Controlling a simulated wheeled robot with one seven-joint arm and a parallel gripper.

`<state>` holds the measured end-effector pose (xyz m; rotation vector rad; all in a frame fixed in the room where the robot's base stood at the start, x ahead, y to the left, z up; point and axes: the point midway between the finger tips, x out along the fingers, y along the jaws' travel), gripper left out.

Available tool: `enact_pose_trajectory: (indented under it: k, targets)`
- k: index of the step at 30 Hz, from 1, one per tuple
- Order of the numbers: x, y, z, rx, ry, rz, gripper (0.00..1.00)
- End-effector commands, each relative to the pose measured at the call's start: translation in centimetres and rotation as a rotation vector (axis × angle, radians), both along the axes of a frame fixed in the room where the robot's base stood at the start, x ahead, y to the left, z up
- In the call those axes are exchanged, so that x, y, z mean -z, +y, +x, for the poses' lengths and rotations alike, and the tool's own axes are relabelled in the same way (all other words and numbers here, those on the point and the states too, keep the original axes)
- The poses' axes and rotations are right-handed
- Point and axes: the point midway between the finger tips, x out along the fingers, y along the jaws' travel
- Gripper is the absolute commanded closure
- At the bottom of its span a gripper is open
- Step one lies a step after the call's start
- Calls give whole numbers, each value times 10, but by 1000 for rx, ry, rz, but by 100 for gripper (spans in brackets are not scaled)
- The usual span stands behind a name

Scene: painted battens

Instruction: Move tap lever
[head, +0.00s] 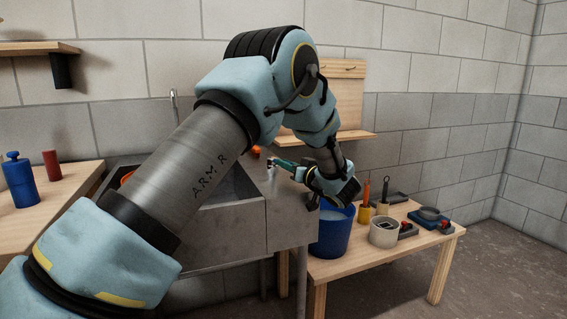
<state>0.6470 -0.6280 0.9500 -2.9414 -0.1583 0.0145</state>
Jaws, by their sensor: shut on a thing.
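My gripper (306,177) is at the right side of the grey sink (280,205), just above its rim, and points left. It is shut on the right end of a slim teal bar, which looks like the tap lever (284,164). The lever's left end meets a small pale metal fitting (271,171) at the sink's edge. The fingertips are small, and the exact hold is hard to see. A thin chrome tap spout (175,100) rises behind the sink at left. My arm hides much of the sink and what lies between spout and lever.
A low wooden table (340,268) stands right of the sink with a blue bucket (332,232), a beige pot (383,232) and several tools. A wooden counter (60,200) at left holds a blue bottle (19,180) and a red cylinder (52,165). Floor at right is clear.

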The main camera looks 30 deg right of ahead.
Motion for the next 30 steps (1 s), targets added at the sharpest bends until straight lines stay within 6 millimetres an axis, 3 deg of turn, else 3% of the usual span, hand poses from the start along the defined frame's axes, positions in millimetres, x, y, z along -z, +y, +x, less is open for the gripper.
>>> enact_pose_trajectory:
  k: [7, 8, 16, 25, 30]
  targets:
    - [-1, 0, 0, -1, 1, -2, 100]
    - [-1, 0, 0, -1, 1, -2, 82]
    - [0, 0, 0, 0, 1, -1, 53]
    - [0, -1, -4, 1, 1, -1, 53]
    - [1, -4, -26, 4, 1, -2, 53]
